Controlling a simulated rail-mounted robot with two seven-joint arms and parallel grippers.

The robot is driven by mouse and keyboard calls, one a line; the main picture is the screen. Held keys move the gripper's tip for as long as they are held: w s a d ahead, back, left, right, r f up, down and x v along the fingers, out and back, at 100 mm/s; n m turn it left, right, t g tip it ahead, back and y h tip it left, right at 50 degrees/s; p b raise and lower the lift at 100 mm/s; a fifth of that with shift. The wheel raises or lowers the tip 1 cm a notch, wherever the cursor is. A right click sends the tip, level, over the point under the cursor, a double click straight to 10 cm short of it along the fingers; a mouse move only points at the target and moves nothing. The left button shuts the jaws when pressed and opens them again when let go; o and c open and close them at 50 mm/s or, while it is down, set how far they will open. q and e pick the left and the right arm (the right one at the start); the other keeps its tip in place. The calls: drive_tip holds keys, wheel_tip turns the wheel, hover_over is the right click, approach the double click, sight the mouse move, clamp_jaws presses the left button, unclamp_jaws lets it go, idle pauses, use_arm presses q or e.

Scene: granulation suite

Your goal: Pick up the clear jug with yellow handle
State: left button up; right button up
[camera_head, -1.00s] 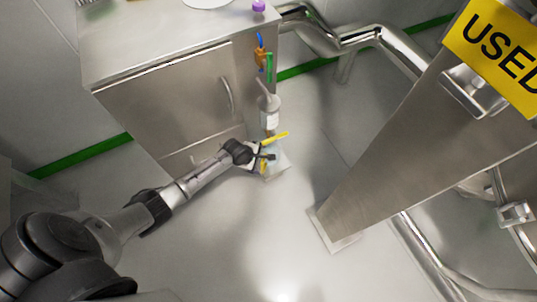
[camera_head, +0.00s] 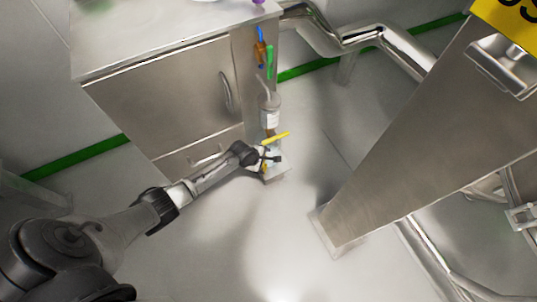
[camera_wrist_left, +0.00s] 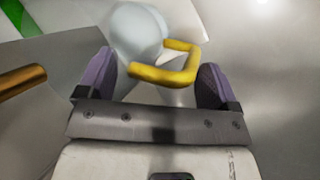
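The clear jug (camera_wrist_left: 138,30) shows as a pale, rounded body at the top of the left wrist view. Its yellow handle (camera_wrist_left: 180,74) reaches back between the two purple-padded fingers of my left gripper (camera_wrist_left: 155,82). The fingers are apart, with a gap on each side of the handle. In the head view my left gripper (camera_head: 270,157) is low beside the steel cabinet and mostly hides the jug; a small yellow patch (camera_head: 264,167) shows there. My right gripper is in neither view.
A steel cabinet (camera_head: 165,100) stands behind and left of the gripper. A yellow bar (camera_head: 275,138) and a canister (camera_head: 270,112) are just beyond the gripper. A tapered steel column (camera_head: 400,160) stands to the right. The floor (camera_head: 240,240) in front is clear.

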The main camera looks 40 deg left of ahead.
use_arm(q)
drive_tip(key=c, duration=1.2)
drive_tip(key=shift+r, duration=0.1)
